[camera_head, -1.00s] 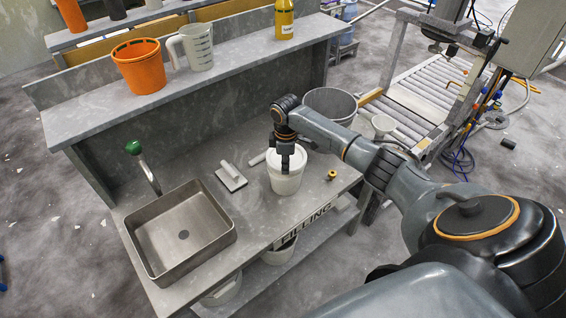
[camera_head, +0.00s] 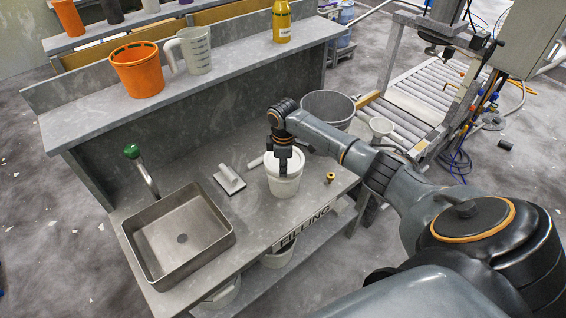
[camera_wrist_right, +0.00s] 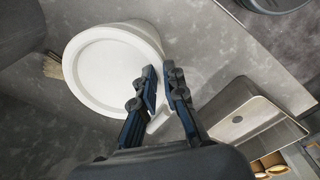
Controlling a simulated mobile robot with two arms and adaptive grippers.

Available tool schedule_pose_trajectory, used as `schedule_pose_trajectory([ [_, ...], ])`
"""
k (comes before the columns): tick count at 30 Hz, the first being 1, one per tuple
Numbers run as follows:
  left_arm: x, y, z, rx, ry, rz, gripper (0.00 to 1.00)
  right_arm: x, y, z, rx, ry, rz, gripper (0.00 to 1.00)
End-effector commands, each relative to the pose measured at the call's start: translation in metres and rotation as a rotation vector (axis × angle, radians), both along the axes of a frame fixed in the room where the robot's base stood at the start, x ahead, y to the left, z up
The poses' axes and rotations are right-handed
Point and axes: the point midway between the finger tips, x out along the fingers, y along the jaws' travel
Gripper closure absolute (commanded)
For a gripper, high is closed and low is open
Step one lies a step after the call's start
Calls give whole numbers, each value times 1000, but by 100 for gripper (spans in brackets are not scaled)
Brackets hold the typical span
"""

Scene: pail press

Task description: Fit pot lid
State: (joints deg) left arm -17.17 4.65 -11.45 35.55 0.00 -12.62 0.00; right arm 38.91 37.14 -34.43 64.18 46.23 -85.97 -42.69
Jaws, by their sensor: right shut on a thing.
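The white pot (camera_head: 284,187) stands upright on the grey bench, right of the sink. A round white lid (camera_head: 272,160) is at its top and shows large in the right wrist view (camera_wrist_right: 108,70). I cannot tell whether it is fully seated all round. My right gripper (camera_head: 285,168) points down over the pot. In the right wrist view its fingers (camera_wrist_right: 163,78) are close together at the lid's edge, shut on the lid; the exact contact is hard to see. My left gripper is not in view.
A metal sink (camera_head: 182,238) with a green-knobbed tap is at left. A white-handled float (camera_head: 229,180) lies left of the pot, a small yellow fitting (camera_head: 330,178) right of it. A grey bucket (camera_head: 328,108) stands behind. A raised shelf holds an orange bucket (camera_head: 137,70) and jug (camera_head: 196,50).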

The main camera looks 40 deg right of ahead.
Motion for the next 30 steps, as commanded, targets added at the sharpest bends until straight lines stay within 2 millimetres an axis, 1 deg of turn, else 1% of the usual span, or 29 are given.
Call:
schedule_pose_trajectory([
  [5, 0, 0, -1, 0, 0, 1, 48, 0, 0, -2, 0, 0, 0, 100],
  [30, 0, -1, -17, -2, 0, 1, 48, 0, 0, -32, 0, 0, 1, 100],
])
